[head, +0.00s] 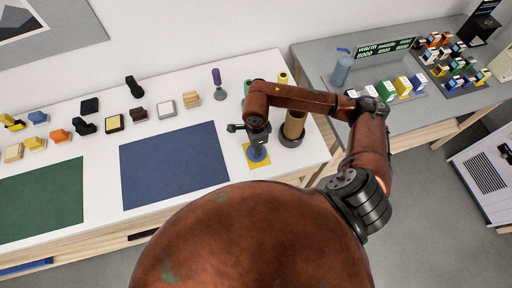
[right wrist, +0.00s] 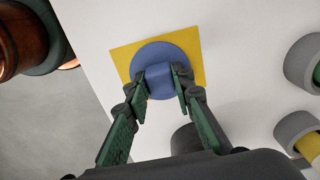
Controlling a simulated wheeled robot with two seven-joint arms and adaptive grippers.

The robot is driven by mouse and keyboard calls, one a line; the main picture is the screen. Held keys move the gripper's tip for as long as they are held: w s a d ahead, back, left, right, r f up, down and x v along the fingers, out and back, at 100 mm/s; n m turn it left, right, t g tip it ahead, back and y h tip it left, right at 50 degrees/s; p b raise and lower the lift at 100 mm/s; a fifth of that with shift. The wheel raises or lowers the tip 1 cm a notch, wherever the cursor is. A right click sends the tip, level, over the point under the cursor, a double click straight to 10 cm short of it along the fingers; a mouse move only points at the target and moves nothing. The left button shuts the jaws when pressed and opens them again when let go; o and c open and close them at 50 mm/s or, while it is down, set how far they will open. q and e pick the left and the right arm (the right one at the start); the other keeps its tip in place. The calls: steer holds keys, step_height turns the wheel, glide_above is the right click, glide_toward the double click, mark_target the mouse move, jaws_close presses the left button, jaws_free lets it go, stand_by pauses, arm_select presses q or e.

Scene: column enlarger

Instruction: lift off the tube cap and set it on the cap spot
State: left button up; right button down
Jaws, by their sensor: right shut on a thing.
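The blue round cap (head: 257,154) has a raised block on top and is over the yellow square cap spot (head: 266,162). In the right wrist view the cap (right wrist: 165,52) lies within the yellow square (right wrist: 126,58), which shows around it. My right gripper (head: 256,146) points down with its green-padded fingers (right wrist: 168,84) on both sides of the cap's block, shut on it. Whether the cap touches the spot is hard to tell. The tan tube (head: 294,126) stands upright in a dark base to the right; my arm hides its upper part. My left gripper is not in view.
Green and yellow cylinders, the yellow one (head: 283,77), stand behind my right arm. A blue mat (head: 175,165) and a green mat (head: 40,200) lie to the left. Several small blocks and a purple-handled tool (head: 217,82) stand at the back. The table's front edge is close to the spot.

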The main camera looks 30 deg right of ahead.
steer(key=c, duration=1.6)
jaws_free()
steer(key=shift+r+p, duration=1.85)
steer(key=shift+r, duration=2.15)
